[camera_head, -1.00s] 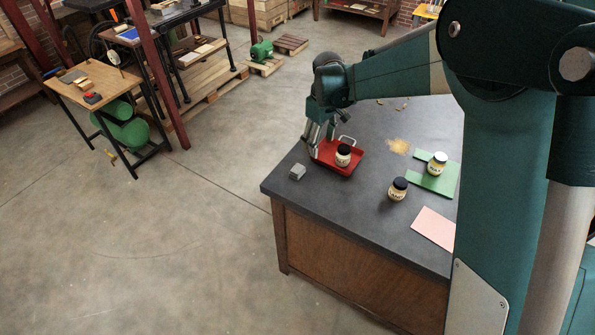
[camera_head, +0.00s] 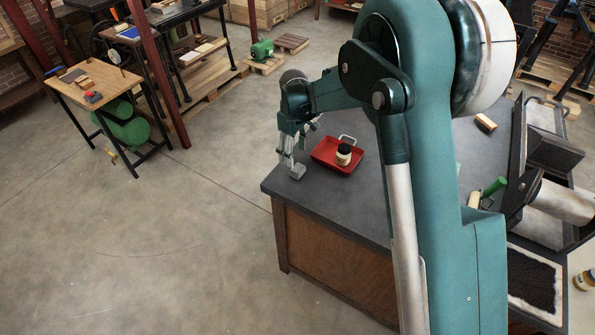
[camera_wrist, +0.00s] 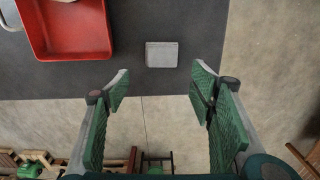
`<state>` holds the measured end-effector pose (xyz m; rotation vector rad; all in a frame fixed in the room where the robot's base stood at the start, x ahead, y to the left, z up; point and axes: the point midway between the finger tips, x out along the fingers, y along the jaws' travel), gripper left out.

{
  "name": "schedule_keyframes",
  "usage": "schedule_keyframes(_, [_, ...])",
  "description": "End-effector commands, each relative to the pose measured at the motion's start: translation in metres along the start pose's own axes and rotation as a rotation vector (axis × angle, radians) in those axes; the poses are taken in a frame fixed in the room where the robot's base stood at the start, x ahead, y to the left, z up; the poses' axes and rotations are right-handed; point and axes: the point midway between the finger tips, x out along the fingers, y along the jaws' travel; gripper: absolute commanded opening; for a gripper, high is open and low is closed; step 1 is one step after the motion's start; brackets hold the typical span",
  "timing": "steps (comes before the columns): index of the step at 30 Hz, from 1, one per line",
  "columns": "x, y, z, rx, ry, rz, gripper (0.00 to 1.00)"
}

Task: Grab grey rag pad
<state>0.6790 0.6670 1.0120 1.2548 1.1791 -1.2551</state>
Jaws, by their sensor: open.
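The grey rag pad (camera_wrist: 162,54) is a small light-grey block on the dark bench top, near its edge. In the wrist view it lies ahead of my open fingers, roughly centred between them and apart from both. In the head view the pad (camera_head: 298,172) sits at the bench's left corner, close under my gripper (camera_head: 292,165), which partly overlaps it in the picture. In the wrist view my gripper (camera_wrist: 160,84) is wide open with green ribbed finger pads and nothing between them.
A red tray (camera_head: 325,160) holding a dark-lidded jar (camera_head: 343,154) stands right of the pad. The tray also shows in the wrist view (camera_wrist: 88,55). The bench edge lies close to the pad, with open floor beyond. A press stands at the bench's right side.

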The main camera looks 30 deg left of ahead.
Motion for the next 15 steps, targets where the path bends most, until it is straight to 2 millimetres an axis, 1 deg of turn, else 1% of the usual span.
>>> schedule_keyframes(9, [0.021,0.000,0.000,0.000,0.000,0.000,0.55])
schedule_keyframes(15, [0.026,0.000,0.001,0.000,0.000,0.000,0.55])
